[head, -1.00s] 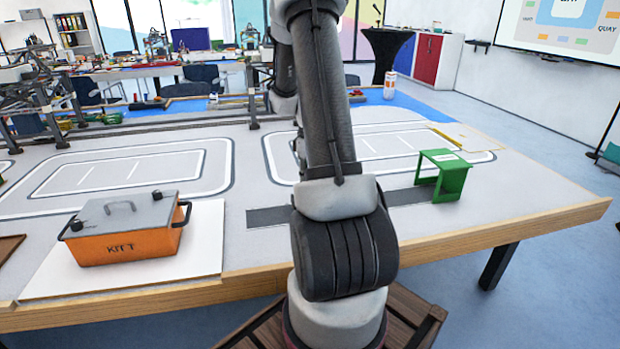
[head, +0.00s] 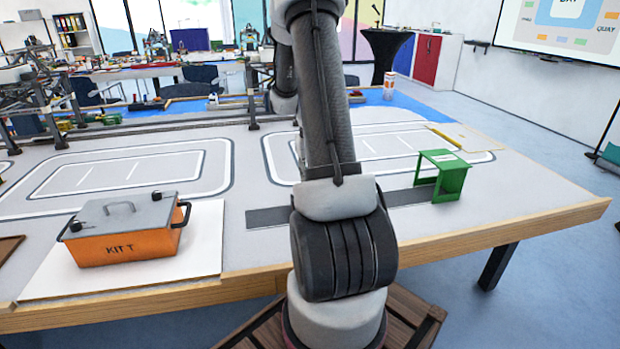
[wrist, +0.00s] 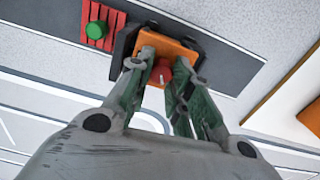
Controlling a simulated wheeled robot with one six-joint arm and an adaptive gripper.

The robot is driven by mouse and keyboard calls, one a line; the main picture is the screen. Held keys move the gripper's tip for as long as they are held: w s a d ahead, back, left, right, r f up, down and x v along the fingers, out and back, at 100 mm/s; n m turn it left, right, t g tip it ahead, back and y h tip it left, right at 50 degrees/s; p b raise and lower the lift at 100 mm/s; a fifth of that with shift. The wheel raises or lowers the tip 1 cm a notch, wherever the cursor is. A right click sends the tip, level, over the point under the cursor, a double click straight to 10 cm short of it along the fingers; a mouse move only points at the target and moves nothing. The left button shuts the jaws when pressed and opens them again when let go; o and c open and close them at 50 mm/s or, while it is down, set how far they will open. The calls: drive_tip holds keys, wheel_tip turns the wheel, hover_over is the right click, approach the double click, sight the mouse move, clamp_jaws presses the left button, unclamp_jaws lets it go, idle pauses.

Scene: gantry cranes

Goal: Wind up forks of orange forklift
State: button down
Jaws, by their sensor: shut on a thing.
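In the wrist view the orange forklift (wrist: 177,46) with dark parts at its sides lies on a dark strip, seen from above. A small red knob (wrist: 161,74) with a pale mark shows on it. My gripper (wrist: 161,69) has its two fingers around the red knob and is shut on it. The forks are not clearly seen. In the head view my arm hides the forklift and my gripper.
A red slatted piece (wrist: 91,12) with a green round thing (wrist: 97,30) lies left of the forklift. In the head view, an orange toolbox (head: 125,245) sits on a white sheet (head: 208,240) at left. A green stand (head: 450,180) stands right on the table (head: 520,205).

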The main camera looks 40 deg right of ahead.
drive_tip(key=m, duration=0.4)
drive_tip(key=shift+d, duration=0.1)
drive_tip(key=shift+s+m, duration=0.1)
drive_tip(key=shift+m, duration=1.7)
drive_tip(key=c, duration=1.3)
unclamp_jaws()
wheel_tip(320, 180, up, 12)
